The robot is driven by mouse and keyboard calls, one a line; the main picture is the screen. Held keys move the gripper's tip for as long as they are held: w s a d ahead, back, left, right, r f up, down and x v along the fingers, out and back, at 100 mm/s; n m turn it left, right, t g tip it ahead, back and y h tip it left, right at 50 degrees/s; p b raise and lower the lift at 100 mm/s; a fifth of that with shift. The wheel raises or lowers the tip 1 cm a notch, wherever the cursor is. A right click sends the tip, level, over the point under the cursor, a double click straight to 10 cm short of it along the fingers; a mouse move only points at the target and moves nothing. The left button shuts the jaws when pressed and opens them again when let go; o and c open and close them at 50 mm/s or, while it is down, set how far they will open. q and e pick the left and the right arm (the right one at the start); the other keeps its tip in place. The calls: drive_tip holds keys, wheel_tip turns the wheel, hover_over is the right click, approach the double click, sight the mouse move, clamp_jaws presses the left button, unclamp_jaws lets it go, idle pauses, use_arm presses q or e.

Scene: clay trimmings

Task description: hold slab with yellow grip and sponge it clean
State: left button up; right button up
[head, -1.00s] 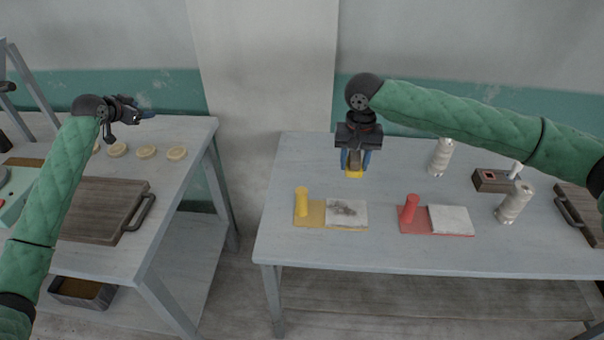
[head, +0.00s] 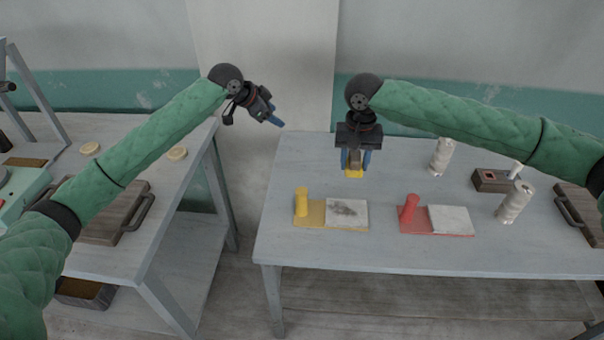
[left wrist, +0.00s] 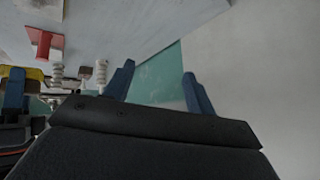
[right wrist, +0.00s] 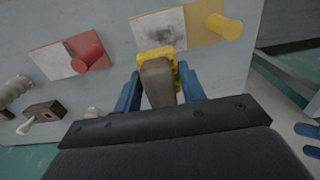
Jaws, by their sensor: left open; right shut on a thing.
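The slab with the yellow grip (head: 301,203) lies on the right table near its left end. Its pale face (head: 347,213) carries a dark smudge. My right gripper (head: 355,163) is shut on a sponge (right wrist: 158,78), yellow with a brown-grey back, and holds it above the table behind that slab. The slab also shows in the right wrist view (right wrist: 204,27), beyond the sponge. My left gripper (head: 277,122) is open and empty, in the air near the right table's back left corner. The left wrist view shows nothing between its blue fingers (left wrist: 158,88).
A slab with a red grip (head: 408,209) and a clean-looking pale face lies to the right. Two ribbed pale spools (head: 514,202), a dark box (head: 491,181) and a board (head: 580,213) stand further right.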

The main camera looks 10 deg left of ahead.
use_arm(q)
drive_tip(key=s+d+f+m+g, duration=0.1)
drive_tip(key=s+d+m+g, duration=0.1)
drive_tip(key=s+d, duration=0.35)
drive_tip(key=m+g+y, duration=0.3)
drive_tip(key=g+y, duration=0.1)
drive_tip(key=y, duration=0.1)
hover_over(302, 203)
drive_tip(key=w, duration=0.3)
drive_tip(key=f, duration=0.7)
drive_tip(key=shift+s+d+f, duration=0.1)
drive_tip(key=shift+s+d, duration=0.1)
drive_tip(key=shift+d, duration=0.15)
drive_tip(key=shift+s+a+f+y, duration=0.3)
drive_tip(key=shift+s+a+y, duration=0.05)
drive_tip(key=shift+y, duration=0.05)
drive_tip(key=shift+s+a+f, duration=0.1)
drive_tip(key=shift+f, duration=0.35)
wheel_tip(302, 203, down, 11)
drive_tip(key=shift+f, duration=0.15)
clamp_jaws()
